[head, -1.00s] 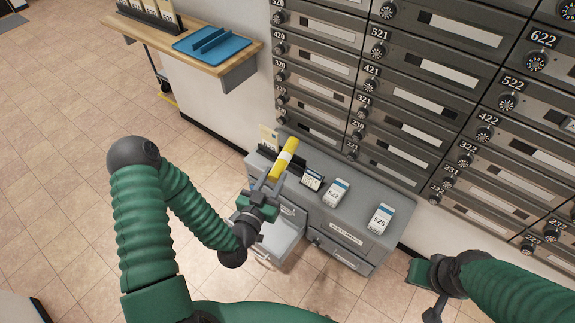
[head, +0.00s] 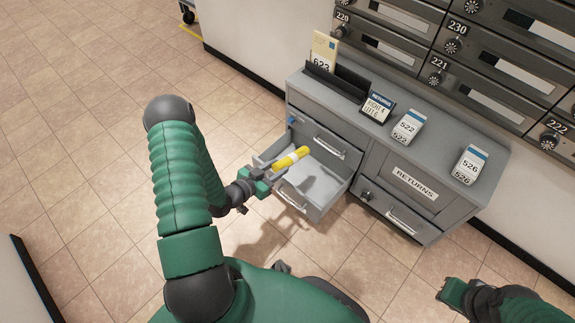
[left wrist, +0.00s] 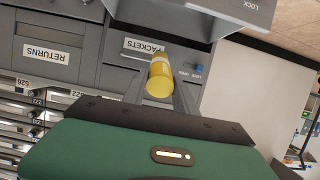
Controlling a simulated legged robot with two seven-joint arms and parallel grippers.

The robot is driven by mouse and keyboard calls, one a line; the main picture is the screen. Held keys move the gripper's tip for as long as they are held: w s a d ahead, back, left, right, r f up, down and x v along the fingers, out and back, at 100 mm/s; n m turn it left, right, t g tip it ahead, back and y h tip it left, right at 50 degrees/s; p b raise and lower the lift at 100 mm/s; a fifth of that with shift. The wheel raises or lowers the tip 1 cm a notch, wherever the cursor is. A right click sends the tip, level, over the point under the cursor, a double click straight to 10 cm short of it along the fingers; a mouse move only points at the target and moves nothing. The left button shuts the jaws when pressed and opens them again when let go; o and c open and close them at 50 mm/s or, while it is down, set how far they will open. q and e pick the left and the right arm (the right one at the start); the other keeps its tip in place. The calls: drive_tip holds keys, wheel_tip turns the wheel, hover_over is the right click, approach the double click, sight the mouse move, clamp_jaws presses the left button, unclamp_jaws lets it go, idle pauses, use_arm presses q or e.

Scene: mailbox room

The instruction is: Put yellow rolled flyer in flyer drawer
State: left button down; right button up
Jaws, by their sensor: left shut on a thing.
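The yellow rolled flyer (head: 291,158) has a white band and is held at one end by my left gripper (head: 272,171). In the head view it is over the left part of an open grey drawer (head: 322,200), low on the left side of the cabinet. I cannot tell whether it is below the drawer's rim. The left wrist view shows the flyer (left wrist: 160,76) end-on between the fingers, in front of the cabinet. My right gripper (head: 452,292) is at the lower right, away from the cabinet; its jaws are not clear.
The grey cabinet (head: 370,150) has a RETURNS door (head: 414,184). On its top stand a card holder with a 623 card (head: 322,54), a small returns sign (head: 378,105), and mail bundles 522 (head: 409,127) and 526 (head: 471,165). Mailboxes line the wall behind.

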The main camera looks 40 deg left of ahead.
use_arm(q)
drive_tip(key=shift+w+d+f+b, duration=0.25)
drive_tip(key=shift+w+f+b, duration=0.1)
drive_tip(key=shift+b, duration=0.1)
drive_tip(key=w+f+b, duration=0.7)
drive_tip(key=f+b, duration=0.2)
drive_tip(key=f, duration=0.1)
drive_tip(key=shift+d, duration=0.2)
drive_tip(key=shift+w, duration=0.1)
drive_tip(key=c, duration=0.9)
unclamp_jaws()
drive_tip(key=p+v, duration=0.9)
drive_tip(key=v, duration=0.7)
drive_tip(key=shift+s, duration=0.35)
